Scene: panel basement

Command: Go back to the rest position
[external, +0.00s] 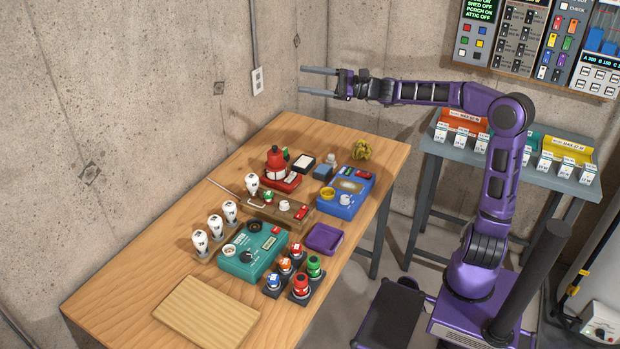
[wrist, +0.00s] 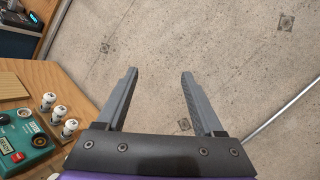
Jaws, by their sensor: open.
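My gripper (external: 318,82) is open and empty, held out to the left at the end of my purple arm, well above the back of the wooden table. In the wrist view its two grey fingers (wrist: 160,95) are spread apart with only the concrete wall behind them. My gripper touches nothing. The wooden table (external: 115,287) stands below with several devices on it.
The teal box (external: 240,262), blue box (external: 345,197), red device (external: 277,170), white bulbs (external: 229,211) and purple tray (external: 324,238) sit on the table. A grey side table (external: 500,158) with bins stands at right.

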